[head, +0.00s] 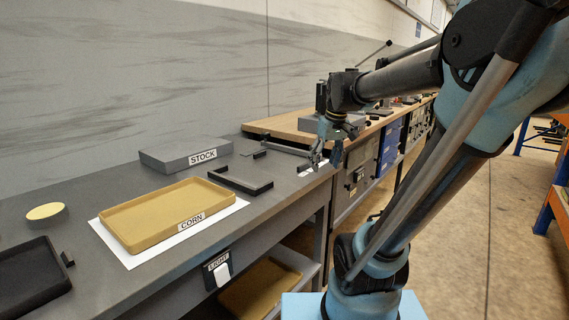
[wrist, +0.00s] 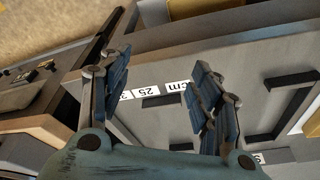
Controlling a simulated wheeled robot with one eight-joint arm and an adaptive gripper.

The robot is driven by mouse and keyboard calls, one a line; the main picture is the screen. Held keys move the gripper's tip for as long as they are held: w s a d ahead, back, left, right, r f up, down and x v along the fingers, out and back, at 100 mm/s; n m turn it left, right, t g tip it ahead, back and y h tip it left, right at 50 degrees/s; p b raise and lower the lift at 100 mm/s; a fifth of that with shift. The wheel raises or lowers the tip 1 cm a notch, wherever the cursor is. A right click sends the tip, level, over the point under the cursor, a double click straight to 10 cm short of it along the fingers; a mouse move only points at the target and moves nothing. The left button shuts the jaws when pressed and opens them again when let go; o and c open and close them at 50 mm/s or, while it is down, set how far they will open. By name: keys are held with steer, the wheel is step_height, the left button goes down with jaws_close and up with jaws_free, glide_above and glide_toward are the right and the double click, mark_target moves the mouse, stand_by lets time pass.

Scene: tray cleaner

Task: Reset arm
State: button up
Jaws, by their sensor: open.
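My arm reaches from the right of the head view over the right end of the grey workbench (head: 120,262). My gripper (head: 328,158) hangs above the bench's right edge, near the black bracket. In the wrist view my gripper (wrist: 160,75) shows two blue-padded fingers spread wide apart, with nothing between them but the bench surface below. It is open and empty. A white ruler label (wrist: 146,93) marked "25" and "cm" lies on the bench beneath the fingers.
A yellow CORN tray (head: 150,212) sits on a white sheet. Behind it is a grey STOCK block (head: 186,153). A black bracket (head: 240,181) stands right of the tray. A black tray (head: 30,279) and a round yellow-topped piece (head: 45,211) are at left. A wooden-topped bench (head: 285,123) adjoins.

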steer(key=s+d+f+m, duration=0.2)
steer(key=s+f, duration=0.6)
steer(key=s+d+f+m+h, duration=0.1)
steer(key=s+d+f+m, duration=0.1)
steer(key=s+f, duration=0.6)
steer(key=shift+s+d+f, duration=0.35)
steer(key=shift+s+d, duration=0.2)
steer(key=shift+d, duration=0.3)
steer(key=shift+w+f, duration=0.2)
steer(key=shift+w, duration=0.25)
